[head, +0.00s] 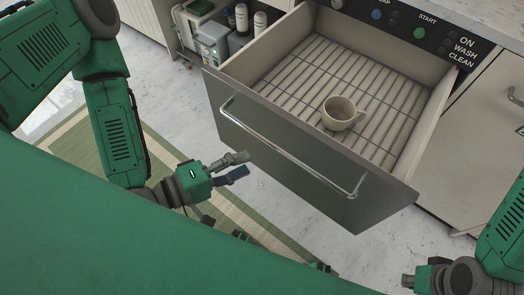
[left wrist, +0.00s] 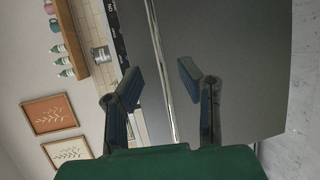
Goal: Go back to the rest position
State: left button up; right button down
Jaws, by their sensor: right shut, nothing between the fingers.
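My left gripper (head: 236,166) is in front of the open dishwasher drawer (head: 290,160), left of its handle bar and apart from it. Its fingers are spread with nothing between them, and the left wrist view shows the same empty gap (left wrist: 160,80). My right gripper (head: 408,281) is at the bottom right edge of the head view, shut and empty, below the drawer's right corner. A beige mug (head: 338,115) stands upright on the drawer's rack, away from both grippers.
The drawer's metal handle (head: 290,147) lies close to my left gripper. A control panel (head: 420,30) is above the drawer. Bottles and a grey box (head: 212,45) stand on a shelf at the left. A striped rug (head: 155,145) covers floor near my left arm.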

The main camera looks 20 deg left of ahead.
pick_arm(q)
jog(key=shift+v, duration=0.9)
jog(key=s+a+f+m+g+y, duration=0.2)
jog(key=s+f+m+g+y, duration=0.2)
jog(key=f+m+g, duration=0.5)
jog(key=s+a+f+m+g+y, duration=0.2)
jog(key=a+y, duration=0.4)
jog(key=a, duration=0.4)
jog(key=shift+s+f+m+g, duration=0.3)
jog(key=shift+s+f, duration=0.05)
jog(key=shift+f, duration=0.05)
